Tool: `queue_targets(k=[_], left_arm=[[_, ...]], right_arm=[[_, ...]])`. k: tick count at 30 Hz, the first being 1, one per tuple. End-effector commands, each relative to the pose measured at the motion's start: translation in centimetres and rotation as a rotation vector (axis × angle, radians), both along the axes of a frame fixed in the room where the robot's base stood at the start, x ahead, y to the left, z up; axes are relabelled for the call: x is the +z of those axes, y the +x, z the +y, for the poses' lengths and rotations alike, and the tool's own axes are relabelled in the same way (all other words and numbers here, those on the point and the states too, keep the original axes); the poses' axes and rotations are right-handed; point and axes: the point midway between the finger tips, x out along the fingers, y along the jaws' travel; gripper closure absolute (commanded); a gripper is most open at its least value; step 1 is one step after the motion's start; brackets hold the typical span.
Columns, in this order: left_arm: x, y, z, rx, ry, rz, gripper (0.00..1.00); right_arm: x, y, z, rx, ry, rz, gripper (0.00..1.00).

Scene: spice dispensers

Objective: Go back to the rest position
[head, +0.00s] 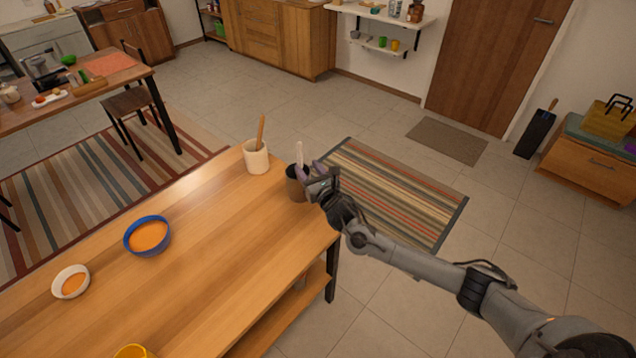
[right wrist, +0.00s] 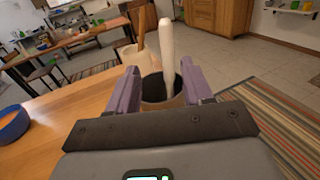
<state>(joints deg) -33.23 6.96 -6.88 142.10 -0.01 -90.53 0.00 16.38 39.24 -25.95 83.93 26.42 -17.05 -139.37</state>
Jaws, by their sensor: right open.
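My right gripper (head: 310,170) is at the far right corner of the wooden table (head: 215,260), by a dark brown container (head: 295,187). A pale-handled utensil (head: 299,154) stands in that container. In the right wrist view the gripper's two purple fingers (right wrist: 156,88) are apart, with the white handle (right wrist: 167,55) rising between them beyond the palm. The container (right wrist: 158,90) shows just ahead between the fingers. I cannot tell whether the fingers touch the handle or the container. My left gripper is not in view.
A cream container (head: 257,160) with a wooden utensil stands left of the brown one. A blue bowl (head: 148,236) and a white bowl (head: 71,282), both with orange contents, sit on the table's left part. A yellow object (head: 132,351) is at the front. The table's middle is clear.

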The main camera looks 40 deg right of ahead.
Motion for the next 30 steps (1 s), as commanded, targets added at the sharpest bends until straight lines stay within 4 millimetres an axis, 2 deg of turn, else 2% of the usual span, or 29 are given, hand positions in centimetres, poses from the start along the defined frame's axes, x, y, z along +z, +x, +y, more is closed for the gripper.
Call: queue_targets(k=[3, 9, 16, 19, 23, 26, 30], left_arm=[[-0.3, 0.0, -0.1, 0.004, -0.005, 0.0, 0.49], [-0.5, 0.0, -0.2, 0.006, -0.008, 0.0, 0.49], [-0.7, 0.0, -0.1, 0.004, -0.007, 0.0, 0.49], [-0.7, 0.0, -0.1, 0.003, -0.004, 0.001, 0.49], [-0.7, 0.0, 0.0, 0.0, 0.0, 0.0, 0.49], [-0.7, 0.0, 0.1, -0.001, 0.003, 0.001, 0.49], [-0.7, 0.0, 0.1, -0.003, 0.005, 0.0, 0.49]], right_arm=[[-0.2, -2.1, 0.6, 0.003, -0.001, 0.002, 0.49], [-0.1, -4.7, 1.3, 0.002, 0.0, 0.0, 0.49], [0.0, -6.2, 1.8, 0.001, 0.009, 0.002, 0.49], [-0.7, -6.7, 2.5, 0.001, 0.07, 0.012, 0.49], [-3.1, -8.1, 4.9, -0.008, 0.282, 0.054, 0.49], [-5.8, -10.0, 7.7, -0.043, 0.549, 0.106, 0.49], [-9.4, -14.4, 12.5, -0.171, 1.009, 0.188, 0.49]])
